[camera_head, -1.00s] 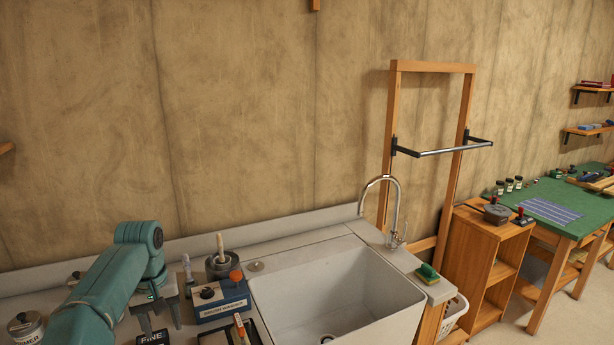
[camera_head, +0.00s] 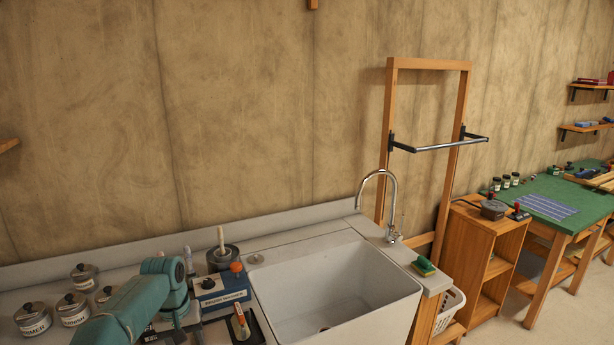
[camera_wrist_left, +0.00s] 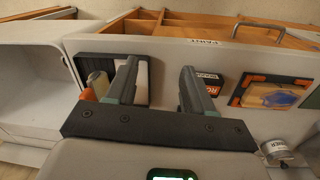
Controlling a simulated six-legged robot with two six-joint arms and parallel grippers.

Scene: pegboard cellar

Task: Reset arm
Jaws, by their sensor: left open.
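My left arm (camera_head: 128,312), teal, reaches in from the bottom left of the head view, over the counter beside the sink. Its gripper jaws are hidden behind the arm there. In the left wrist view my left gripper (camera_wrist_left: 157,68) is open, with its two dark fingers apart and nothing between them. It is above the counter, near a dark tray (camera_wrist_left: 141,82) holding an orange-tipped item (camera_wrist_left: 89,94). My right gripper is in neither view.
A white sink (camera_head: 335,285) with a chrome faucet (camera_head: 390,200) is right of the arm. Lidded jars (camera_head: 72,309) stand left of it. A blue box (camera_head: 222,292) and dark pot (camera_head: 222,258) stand close by. A green-topped bench (camera_head: 560,190) is far right.

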